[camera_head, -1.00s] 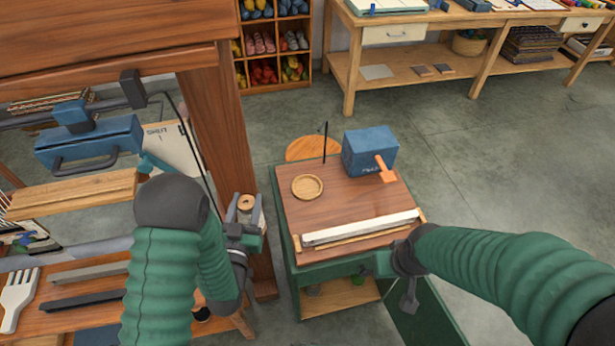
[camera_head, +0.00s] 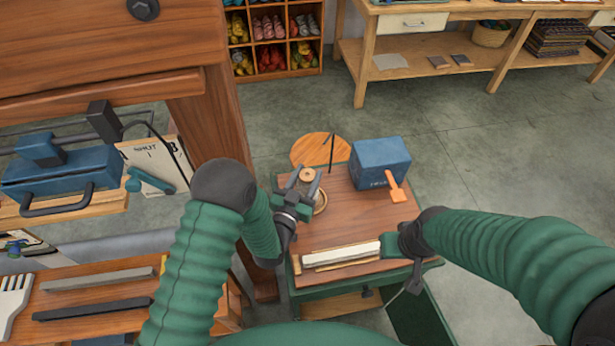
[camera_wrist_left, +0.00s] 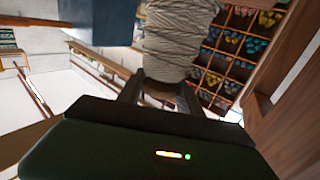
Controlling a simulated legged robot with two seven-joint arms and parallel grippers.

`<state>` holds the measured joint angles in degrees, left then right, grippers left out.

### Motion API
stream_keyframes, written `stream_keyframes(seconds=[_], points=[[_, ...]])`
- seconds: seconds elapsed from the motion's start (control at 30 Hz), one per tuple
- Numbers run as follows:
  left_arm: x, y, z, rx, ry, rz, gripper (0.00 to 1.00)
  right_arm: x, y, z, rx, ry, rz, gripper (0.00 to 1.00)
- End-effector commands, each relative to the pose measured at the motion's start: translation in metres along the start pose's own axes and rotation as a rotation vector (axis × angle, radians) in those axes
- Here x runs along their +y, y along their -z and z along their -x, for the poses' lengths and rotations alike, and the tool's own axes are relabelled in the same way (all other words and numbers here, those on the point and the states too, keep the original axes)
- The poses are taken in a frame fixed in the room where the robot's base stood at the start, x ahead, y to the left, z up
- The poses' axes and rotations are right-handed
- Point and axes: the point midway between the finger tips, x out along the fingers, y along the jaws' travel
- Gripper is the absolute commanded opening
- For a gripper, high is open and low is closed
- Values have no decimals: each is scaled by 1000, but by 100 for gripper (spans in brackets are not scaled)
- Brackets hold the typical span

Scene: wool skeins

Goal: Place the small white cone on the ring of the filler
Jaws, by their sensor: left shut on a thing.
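My left gripper (camera_head: 305,188) is shut on the small white cone, whose tan round end (camera_head: 308,175) shows between the fingers in the head view. In the left wrist view the cone (camera_wrist_left: 180,45) is wound with off-white yarn and sits between the fingers (camera_wrist_left: 160,95). The wooden ring (camera_head: 321,201) lies on the brown top of the filler (camera_head: 345,220), partly hidden by my left gripper and the cone. The cone appears over or beside the ring; its height above it is unclear. My right gripper (camera_head: 388,246) is at the filler's front right; its jaws are unclear.
A blue box (camera_head: 380,163) with an orange handle stands on the filler's back right, and a thin dark post (camera_head: 332,150) rises behind the ring. A white bar (camera_head: 341,254) lies along the front. A wooden frame post (camera_head: 215,130) stands close at left.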

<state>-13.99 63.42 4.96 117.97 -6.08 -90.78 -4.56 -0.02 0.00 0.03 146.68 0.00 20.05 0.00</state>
Motion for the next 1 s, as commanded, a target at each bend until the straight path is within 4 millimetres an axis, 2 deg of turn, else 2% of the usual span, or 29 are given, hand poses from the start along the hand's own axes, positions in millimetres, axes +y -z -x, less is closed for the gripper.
stream_keyframes(seconds=[0.23,0.27,0.4,0.77,0.87,1.0], points=[[0,-5,0,3,-1,-1,0,0,0,0,0,0,-1,33],[0,-5,0,1,-1,0,46,0,0,0,0,0,-1,33],[-1,-5,0,2,0,1,64,0,0,0,0,0,-1,33],[0,-6,5,0,-1,0,64,0,0,-1,0,0,-1,33],[0,-7,21,-2,-1,0,64,0,-1,-3,0,0,-1,33],[0,-8,58,-5,-1,0,64,0,-2,-7,0,0,-1,33]])
